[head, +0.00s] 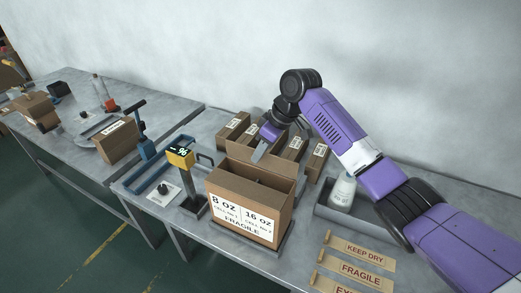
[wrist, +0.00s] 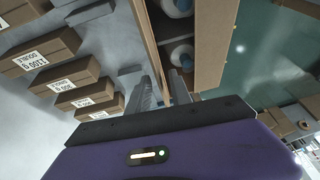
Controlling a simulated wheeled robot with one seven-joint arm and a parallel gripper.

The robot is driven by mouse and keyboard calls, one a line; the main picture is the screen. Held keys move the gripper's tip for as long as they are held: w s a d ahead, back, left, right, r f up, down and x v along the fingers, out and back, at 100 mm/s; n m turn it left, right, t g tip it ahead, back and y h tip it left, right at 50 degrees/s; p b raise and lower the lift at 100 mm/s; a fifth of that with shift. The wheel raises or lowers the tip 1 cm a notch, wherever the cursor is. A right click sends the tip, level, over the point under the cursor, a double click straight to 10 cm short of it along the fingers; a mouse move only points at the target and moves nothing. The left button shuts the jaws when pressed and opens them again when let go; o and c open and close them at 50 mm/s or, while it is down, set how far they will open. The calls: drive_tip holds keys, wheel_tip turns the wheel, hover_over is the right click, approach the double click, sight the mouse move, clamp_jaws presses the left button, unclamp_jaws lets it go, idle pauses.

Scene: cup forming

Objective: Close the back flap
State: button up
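The open carton (head: 240,213), labelled 8 OZ, 16 OZ and FRAGILE, stands on the table. Its back flap (head: 275,178) stands up along the far edge. My gripper (head: 261,151) is at the top of this flap, near its left part, fingers pointing down. In the wrist view my gripper (wrist: 164,90) shows its two fingers a little apart, with the thin edge of the back flap (wrist: 150,45) running down towards the gap. Whether the fingers touch the flap is unclear. Two white-and-blue bottles (wrist: 181,54) lie in separate cells of the carton.
Several labelled small boxes (head: 232,127) stand behind the carton.

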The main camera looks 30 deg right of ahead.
drive_tip(key=shift+c, duration=0.3)
clamp_jaws()
idle(1.2)
